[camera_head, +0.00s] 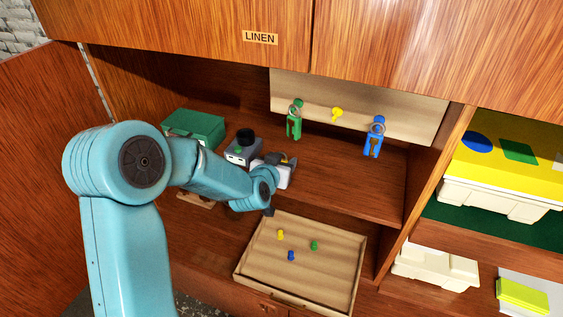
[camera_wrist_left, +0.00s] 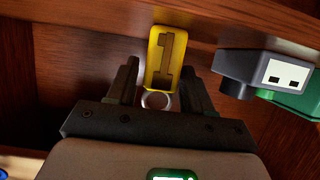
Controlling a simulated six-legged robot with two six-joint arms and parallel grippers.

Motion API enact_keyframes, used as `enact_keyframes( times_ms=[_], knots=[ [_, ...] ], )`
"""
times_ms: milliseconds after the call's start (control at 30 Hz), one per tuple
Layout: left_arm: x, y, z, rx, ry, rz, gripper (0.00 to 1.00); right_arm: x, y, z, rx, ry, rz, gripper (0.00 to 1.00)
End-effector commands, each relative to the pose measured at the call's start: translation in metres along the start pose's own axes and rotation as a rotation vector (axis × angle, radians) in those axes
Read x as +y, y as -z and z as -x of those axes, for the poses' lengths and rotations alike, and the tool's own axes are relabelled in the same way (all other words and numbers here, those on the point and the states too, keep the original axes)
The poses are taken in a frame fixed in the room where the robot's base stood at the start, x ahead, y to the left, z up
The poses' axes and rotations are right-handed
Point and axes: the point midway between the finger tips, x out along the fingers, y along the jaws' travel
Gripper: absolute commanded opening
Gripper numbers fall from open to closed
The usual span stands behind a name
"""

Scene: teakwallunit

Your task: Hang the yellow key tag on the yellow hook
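The yellow key tag (camera_wrist_left: 167,58), with a dark key shape and a metal ring (camera_wrist_left: 157,101), shows in the left wrist view. It lies between the fingers of my left gripper (camera_wrist_left: 160,80), close to the right finger, with a gap to the left one. The gripper is open. In the head view my left gripper (camera_head: 284,160) is over the shelf, left of and below the yellow hook (camera_head: 337,113). The yellow hook is bare on the pale back board (camera_head: 420,112). The tag is not clear in the head view. My right gripper is not in view.
A green tag (camera_head: 294,127) and a blue tag (camera_head: 373,142) hang either side of the yellow hook. A green box (camera_head: 195,127) and a grey device (camera_head: 240,150) stand left on the shelf. A wooden tray (camera_head: 330,285) with small coloured pegs sits below.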

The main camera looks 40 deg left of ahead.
Motion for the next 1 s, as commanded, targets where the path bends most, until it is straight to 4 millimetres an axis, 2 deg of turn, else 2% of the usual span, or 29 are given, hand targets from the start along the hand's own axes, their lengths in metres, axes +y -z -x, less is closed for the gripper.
enact_keyframes(
  times_ms=[300,433,467,667,967,1000],
  knots=[
    [0.000,0.001,0.001,0.000,0.000,0.000,0.65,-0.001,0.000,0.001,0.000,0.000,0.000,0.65],
    [0.000,0.005,0.002,-0.001,0.001,0.000,0.65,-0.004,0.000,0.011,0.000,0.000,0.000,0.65],
    [0.000,0.003,0.005,0.001,0.001,0.001,0.65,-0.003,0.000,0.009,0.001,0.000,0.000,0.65],
    [-0.003,0.003,0.052,0.004,0.002,0.001,0.65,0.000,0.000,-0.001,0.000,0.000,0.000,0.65],
    [-0.003,0.005,0.135,0.004,0.000,0.001,0.65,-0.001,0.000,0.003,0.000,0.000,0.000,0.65],
    [-0.003,0.002,0.141,0.006,0.002,0.000,0.65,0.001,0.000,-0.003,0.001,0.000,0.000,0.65]
  ],
)
